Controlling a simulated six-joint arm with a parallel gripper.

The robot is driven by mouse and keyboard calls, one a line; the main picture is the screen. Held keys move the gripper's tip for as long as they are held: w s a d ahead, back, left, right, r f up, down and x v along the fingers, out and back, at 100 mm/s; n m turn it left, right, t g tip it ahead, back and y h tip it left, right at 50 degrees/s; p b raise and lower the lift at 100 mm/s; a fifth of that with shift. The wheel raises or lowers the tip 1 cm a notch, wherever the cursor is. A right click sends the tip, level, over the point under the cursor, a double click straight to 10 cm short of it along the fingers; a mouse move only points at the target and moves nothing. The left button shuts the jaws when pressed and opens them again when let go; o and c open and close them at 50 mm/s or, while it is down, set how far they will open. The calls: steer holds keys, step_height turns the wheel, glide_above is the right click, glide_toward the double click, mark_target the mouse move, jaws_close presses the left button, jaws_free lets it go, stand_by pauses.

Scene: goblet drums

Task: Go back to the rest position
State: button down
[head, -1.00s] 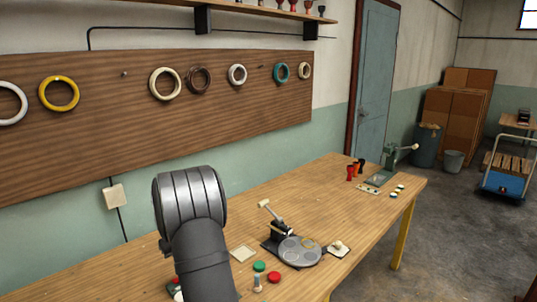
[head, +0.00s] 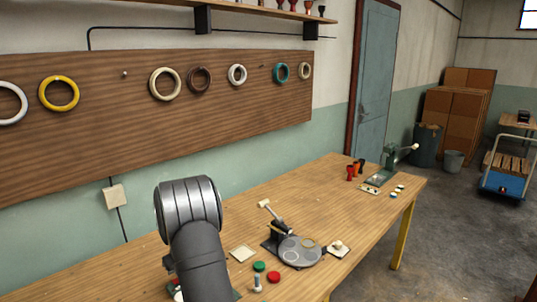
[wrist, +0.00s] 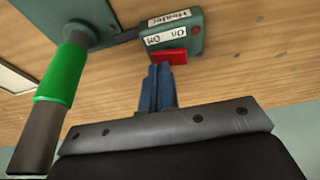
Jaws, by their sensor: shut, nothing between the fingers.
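My gripper (wrist: 160,70) shows in the wrist view as two blue fingers pressed together, with nothing between them. Its tips are close to the red switch (wrist: 168,57) on a green box (wrist: 176,36) labelled Heater, On and Off. I cannot tell whether the tips touch the switch. In the head view my arm covers the gripper and most of the box.
A lever with a green grip (wrist: 62,73) stands left of the fingers in the wrist view. The table's middle is clear.

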step_height(320, 180, up, 14)
steer(key=s+d+m, duration=0.2)
steer(key=m, duration=0.6)
steer(key=shift+s+r, duration=0.25)
steer(key=shift+s, duration=0.1)
stand_by(0.7)
stand_by(0.5)
steer(key=shift+w+a+f+n, duration=0.4)
steer(key=shift+f+n, duration=0.95)
steer(key=shift+f, duration=0.7)
steer(key=shift+w+a+f+n, duration=0.25)
steer(key=shift+w+f+n, duration=0.25)
steer(key=shift+f+n, duration=1.15)
steer(key=shift+w+a+f+n, duration=0.4)
steer(key=shift+f+n, duration=0.6)
steer(key=shift+f, duration=1.4)
